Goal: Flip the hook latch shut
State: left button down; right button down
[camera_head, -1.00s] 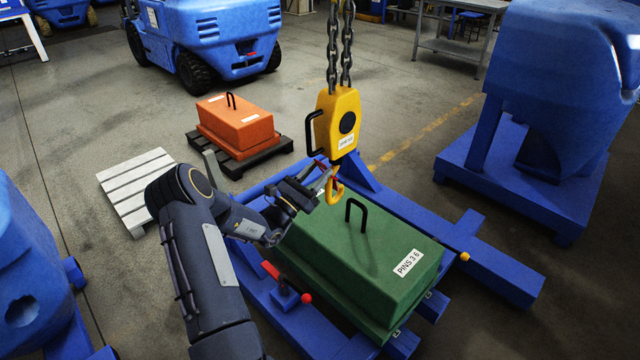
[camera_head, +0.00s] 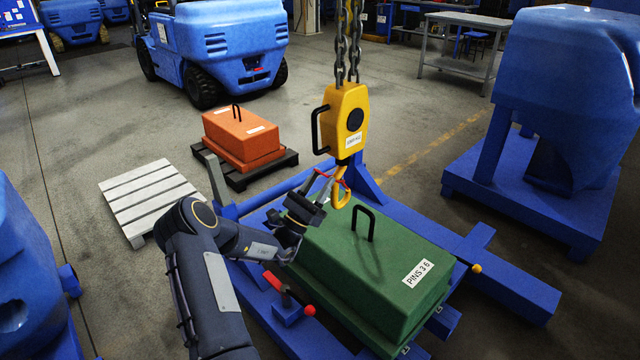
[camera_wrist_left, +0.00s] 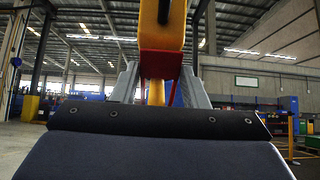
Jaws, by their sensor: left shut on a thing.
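A yellow hook block (camera_head: 345,118) hangs from a chain, with a yellow hook (camera_head: 341,194) below it. The thin red latch (camera_head: 324,174) is at the upper part of the hook. My left gripper (camera_head: 327,187) reaches in from the left and is shut on the red latch. In the left wrist view the red latch (camera_wrist_left: 160,64) sits between the two grey fingers, in front of the yellow hook. The fingers partly hide it, so I cannot tell whether it closes the hook's mouth. My right gripper is not in view.
A green counterweight (camera_head: 375,265) with a black handle (camera_head: 362,222) stands just below the hook on a blue frame (camera_head: 510,290). A red-knobbed lever (camera_head: 285,293) is near my left arm. An orange weight (camera_head: 242,137) and a white pallet (camera_head: 150,200) are behind.

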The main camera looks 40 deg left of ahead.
pick_arm(q)
jog(key=c, duration=0.8)
grip_release()
jog(key=shift+c, duration=0.2)
jog(key=shift+f, duration=0.1)
jog(key=v, duration=0.7)
jog(key=shift+s+f, duration=0.2)
jog(key=shift+s, duration=0.05)
